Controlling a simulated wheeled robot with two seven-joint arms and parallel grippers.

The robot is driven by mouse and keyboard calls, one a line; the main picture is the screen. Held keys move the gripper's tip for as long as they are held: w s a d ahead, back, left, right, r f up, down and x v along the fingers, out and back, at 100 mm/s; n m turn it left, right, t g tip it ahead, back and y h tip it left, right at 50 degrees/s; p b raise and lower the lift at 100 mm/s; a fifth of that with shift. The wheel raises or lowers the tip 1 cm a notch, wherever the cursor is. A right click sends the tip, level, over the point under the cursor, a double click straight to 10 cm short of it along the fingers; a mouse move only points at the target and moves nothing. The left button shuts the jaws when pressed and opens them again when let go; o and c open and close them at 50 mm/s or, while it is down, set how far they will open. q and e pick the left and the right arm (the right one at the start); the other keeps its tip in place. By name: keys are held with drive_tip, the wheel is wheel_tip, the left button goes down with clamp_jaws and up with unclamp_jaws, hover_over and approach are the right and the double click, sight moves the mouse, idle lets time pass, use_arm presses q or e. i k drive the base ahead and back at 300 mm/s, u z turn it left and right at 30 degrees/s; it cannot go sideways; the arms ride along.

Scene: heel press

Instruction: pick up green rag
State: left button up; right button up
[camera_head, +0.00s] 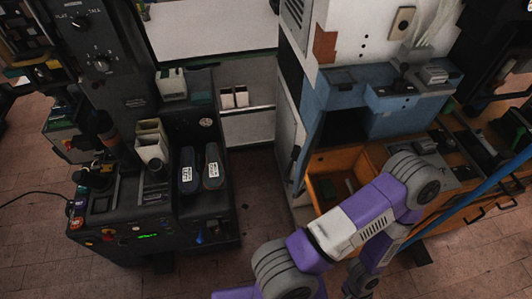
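No green rag can be made out for certain. A small dark green patch (327,188) shows inside the open orange drawer (322,163) below the blue machine. It is too small and dim to tell whether it is cloth. My purple and grey arm rises from the bottom middle, bends at the right and comes back down, covering part of the drawer's front. Neither of my grippers shows in the head view.
The blue press (350,95) stands on a wooden bench at the right. Brown tiled floor (255,195) is clear between them.

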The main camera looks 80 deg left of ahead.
sight(326, 187)
drive_tip(key=k, duration=1.1)
drive_tip(key=u, duration=1.65)
